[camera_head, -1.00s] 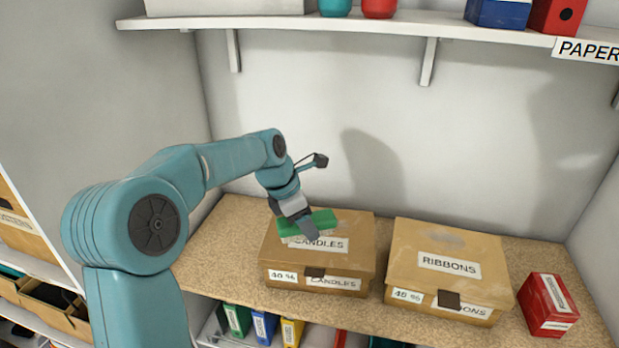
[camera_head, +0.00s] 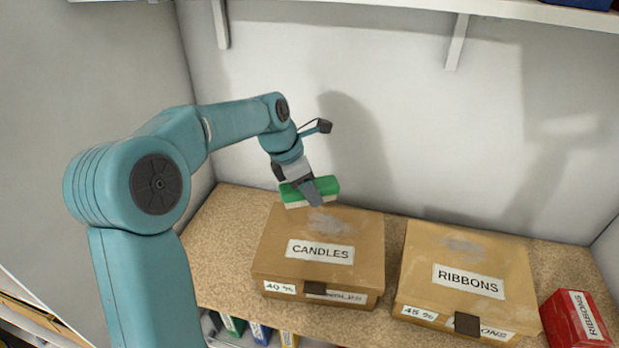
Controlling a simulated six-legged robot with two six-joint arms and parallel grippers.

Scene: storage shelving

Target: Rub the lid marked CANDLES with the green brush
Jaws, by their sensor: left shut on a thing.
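The box marked CANDLES (camera_head: 270,262) stands on the speckled shelf, its brown lid (camera_head: 365,235) closed with a white label. A greyish dusty patch (camera_head: 328,224) shows on the lid behind the label. My left gripper (camera_head: 316,196) is shut on the green brush (camera_head: 326,186), with its pale bristles facing down. The brush is at the back edge of the lid; I cannot tell whether the bristles touch it. My right gripper is out of view.
The similar box marked RIBBONS (camera_head: 415,262) stands close on the right, with a grey patch on its lid too. A red box (camera_head: 566,325) is at the far right. The shelf (camera_head: 222,232) is bare left of the CANDLES box. An upper shelf (camera_head: 400,13) runs above.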

